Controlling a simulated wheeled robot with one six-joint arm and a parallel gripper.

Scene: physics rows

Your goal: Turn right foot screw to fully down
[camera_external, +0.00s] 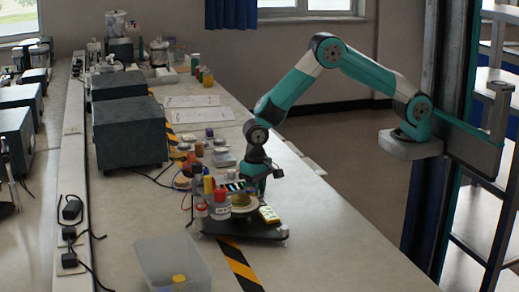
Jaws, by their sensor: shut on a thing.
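A levelling apparatus (240,229) with a dark base plate stands on the bench. It carries a round yellowish part (243,203), red-capped and yellow-capped containers, and a small lit display. A light foot (284,234) shows at its near right corner, and another is at its left end. My gripper (261,187) points down at the far right side of the apparatus. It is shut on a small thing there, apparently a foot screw. The fingertips and that screw are mostly hidden behind the apparatus, so its height cannot be told.
A clear plastic bin (173,264) with a yellow item stands in front. Grey boxes (130,130), several small jars, cables and papers (197,108) fill the left and back. Striped tape (238,266) runs along the bench. The bench's front right is clear.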

